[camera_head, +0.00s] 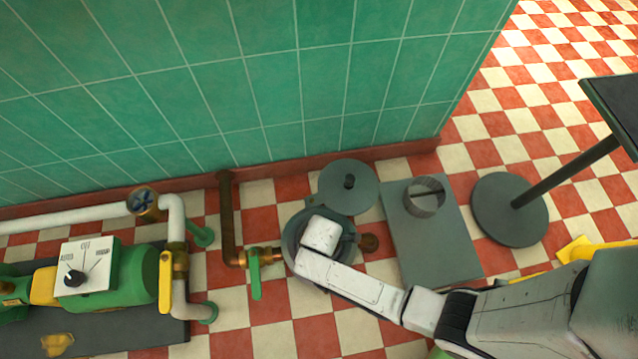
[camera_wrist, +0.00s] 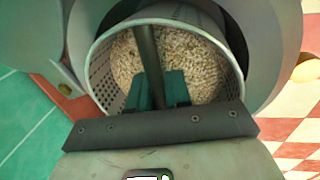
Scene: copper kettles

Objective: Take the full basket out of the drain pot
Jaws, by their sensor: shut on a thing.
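The basket (camera_wrist: 103,88) shows in the wrist view as a perforated metal cylinder filled with pale grains. A dark bar, its handle (camera_wrist: 148,48), crosses above the grains. My gripper (camera_wrist: 157,90), with green fingers, is shut on this bar. The grey wall of the drain pot (camera_wrist: 273,35) surrounds the basket; I cannot tell how far the basket is raised. In the head view the open drain pot (camera_head: 291,238) stands on the floor near the wall. My white wrist covers most of its mouth and hides the basket and fingers.
A round grey lid (camera_head: 335,186) with a dark knob lies behind the pot. A grey slab (camera_head: 440,252) to the right bears a ring-shaped metal piece (camera_head: 425,197). A valve with a green lever (camera_head: 255,275) is left of the pot. A green pump (camera_head: 135,285) stands farther left.

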